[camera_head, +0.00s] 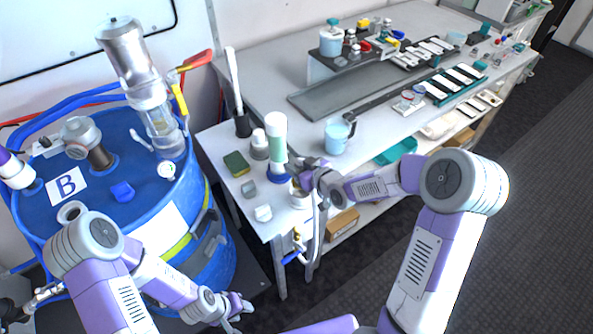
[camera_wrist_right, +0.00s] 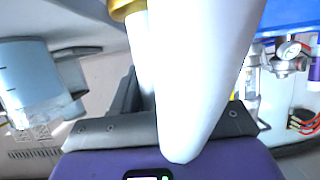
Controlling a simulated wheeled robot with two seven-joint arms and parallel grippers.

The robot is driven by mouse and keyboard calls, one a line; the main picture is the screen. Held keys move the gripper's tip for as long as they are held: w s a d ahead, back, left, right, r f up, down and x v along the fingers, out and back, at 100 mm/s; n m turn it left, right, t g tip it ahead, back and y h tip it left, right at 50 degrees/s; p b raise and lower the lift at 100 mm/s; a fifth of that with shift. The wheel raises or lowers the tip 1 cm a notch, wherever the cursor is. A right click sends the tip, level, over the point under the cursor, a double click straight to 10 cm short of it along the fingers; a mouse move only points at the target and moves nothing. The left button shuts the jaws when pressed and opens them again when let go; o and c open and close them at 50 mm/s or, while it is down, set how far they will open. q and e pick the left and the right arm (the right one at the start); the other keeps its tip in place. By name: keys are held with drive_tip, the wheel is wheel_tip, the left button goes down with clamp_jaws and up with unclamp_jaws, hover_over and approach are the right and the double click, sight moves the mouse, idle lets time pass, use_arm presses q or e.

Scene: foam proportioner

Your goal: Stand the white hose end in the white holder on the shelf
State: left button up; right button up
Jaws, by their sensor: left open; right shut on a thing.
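My right gripper (camera_head: 305,176) is at the front left corner of the worktable. In the right wrist view it is shut on a white tapered piece, the white hose end (camera_wrist_right: 195,80), which fills the middle of that view. In the head view the gripper mostly hides the hose end. A pale hose (camera_head: 318,232) hangs below it past the table edge. A white cup-like piece, seemingly the white holder (camera_head: 299,201), is just below the gripper; I cannot tell whether the hose end touches it. My left gripper (camera_head: 238,306) is open and empty, low by the blue drum.
A white-and-green cylinder (camera_head: 276,140) stands close left of the right gripper. A clear jug (camera_head: 337,135) stands behind it. A sponge (camera_head: 236,163) and small white pieces lie left. A blue-handled brass valve (camera_head: 296,250) hangs under the edge. The blue drum (camera_head: 130,215) stands left.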

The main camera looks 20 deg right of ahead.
drive_tip(key=shift+f, duration=0.65)
drive_tip(key=shift+f+b, duration=2)
drive_tip(key=shift+f, duration=0.7)
drive_tip(key=shift+s+b, duration=0.15)
drive_tip(key=shift+b, duration=0.25)
drive_tip(key=shift+f+b, duration=0.6)
drive_tip(key=shift+f, duration=0.05)
drive_tip(key=o, duration=1)
drive_tip(key=shift+s+d, duration=0.1)
